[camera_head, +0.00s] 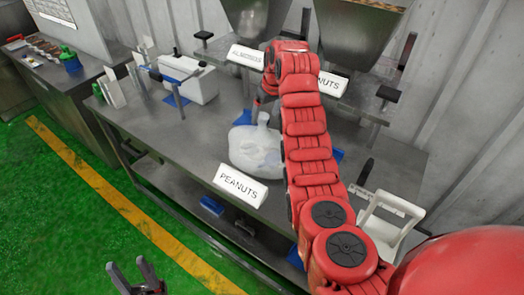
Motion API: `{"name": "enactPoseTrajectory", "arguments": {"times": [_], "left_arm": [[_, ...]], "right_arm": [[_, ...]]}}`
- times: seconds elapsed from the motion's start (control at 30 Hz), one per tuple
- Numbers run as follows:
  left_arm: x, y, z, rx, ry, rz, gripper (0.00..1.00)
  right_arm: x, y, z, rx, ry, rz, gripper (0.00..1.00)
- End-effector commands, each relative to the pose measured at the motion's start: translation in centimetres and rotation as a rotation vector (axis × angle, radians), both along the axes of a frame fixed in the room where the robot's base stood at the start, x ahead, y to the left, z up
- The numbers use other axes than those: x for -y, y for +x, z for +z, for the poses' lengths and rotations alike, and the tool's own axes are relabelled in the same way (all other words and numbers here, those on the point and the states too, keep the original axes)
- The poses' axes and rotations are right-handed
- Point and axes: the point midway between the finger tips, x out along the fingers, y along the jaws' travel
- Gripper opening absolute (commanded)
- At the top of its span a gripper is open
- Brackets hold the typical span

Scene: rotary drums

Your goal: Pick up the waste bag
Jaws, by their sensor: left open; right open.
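The waste bag (254,152) is a pale, translucent, bulging bag with a gathered neck at its top. It sits on the grey metal table behind the sign reading PEANUTS (240,186). My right arm reaches across the table, and my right gripper (262,108) is at the bag's neck, pointing down. It is open; its fingertips are small and partly hidden, so I cannot tell whether they touch the neck. The arm hides the bag's right edge. My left gripper (138,278) is open and empty over the green floor at the bottom left, far from the bag.
The metal table (200,130) holds a white box (190,80) at the back left. Metal hoppers (258,22) and more signs (247,56) stand behind the bag. A white scoop-like container (392,222) is at the right. The green floor (60,220) is clear at left.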

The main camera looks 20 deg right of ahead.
Motion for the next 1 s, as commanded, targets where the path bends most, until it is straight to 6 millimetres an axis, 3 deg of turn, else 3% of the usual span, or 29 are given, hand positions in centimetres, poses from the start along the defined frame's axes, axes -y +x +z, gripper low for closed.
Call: {"name": "enactPoseTrajectory", "arguments": {"times": [0.4,0.6,0.9,1.0], "left_arm": [[0.0,0.0,3.6,0.000,0.000,0.000,0.50],[0.0,0.0,4.2,-0.001,0.000,0.000,0.50],[0.0,0.0,4.2,-0.001,0.000,0.000,0.50],[0.0,0.0,4.2,0.000,0.000,0.000,0.50]], "right_arm": [[-0.4,1.5,-3.1,-0.005,-0.001,-0.001,0.85],[-0.5,2.0,-5.1,-0.002,0.001,-0.002,0.85],[-0.5,2.2,-5.6,0.002,0.000,-0.001,0.85],[-0.5,2.2,-5.5,0.002,0.000,-0.002,0.68]]}}
